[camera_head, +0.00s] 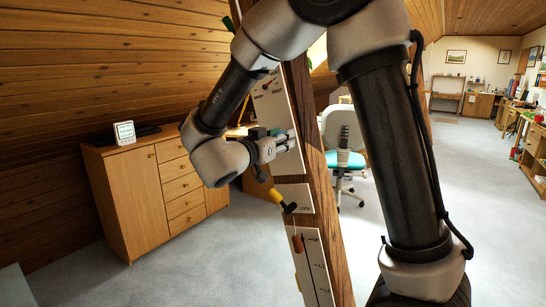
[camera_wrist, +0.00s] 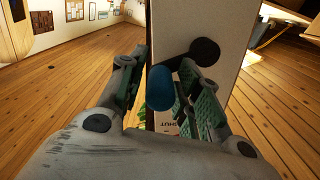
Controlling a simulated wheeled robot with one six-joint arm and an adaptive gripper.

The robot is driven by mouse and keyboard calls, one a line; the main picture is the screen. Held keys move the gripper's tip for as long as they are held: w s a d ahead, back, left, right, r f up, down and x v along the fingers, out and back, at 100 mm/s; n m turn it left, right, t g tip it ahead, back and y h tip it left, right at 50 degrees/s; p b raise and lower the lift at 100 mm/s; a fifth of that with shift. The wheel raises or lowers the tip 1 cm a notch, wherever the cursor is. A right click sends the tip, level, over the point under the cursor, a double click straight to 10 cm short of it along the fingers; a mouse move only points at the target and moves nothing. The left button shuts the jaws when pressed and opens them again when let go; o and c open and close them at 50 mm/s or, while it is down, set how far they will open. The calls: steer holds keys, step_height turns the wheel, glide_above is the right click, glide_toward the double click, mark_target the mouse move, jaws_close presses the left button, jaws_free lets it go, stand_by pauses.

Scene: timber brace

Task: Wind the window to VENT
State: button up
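A crank with a blue knob (camera_wrist: 163,88) and a black arm running to a round hub (camera_wrist: 205,50) sits on a pale panel (camera_wrist: 225,20) in the wrist view. Lettering that looks like SHUT is on that panel near the knob. My gripper (camera_wrist: 165,85) is open, with one finger on each side of the knob; the right finger looks closer to it. I cannot tell whether either finger touches. In the head view my gripper (camera_head: 284,143) is at the panel on the timber brace (camera_head: 315,165) and hides the crank. A small dial with a red pointer (camera_head: 268,84) is above.
Below my gripper are a yellow-handled lever (camera_head: 277,196) beside a LOCK label and a slider panel (camera_head: 314,270) with an orange-brown knob (camera_head: 297,243). A wooden cabinet (camera_head: 130,195) stands left and an office chair (camera_head: 344,135) behind the brace. Floor is clear around them.

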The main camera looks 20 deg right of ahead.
steer(key=o, duration=0.4)
steer(key=v, duration=0.7)
steer(key=shift+s+a, duration=0.2)
stand_by(0.5)
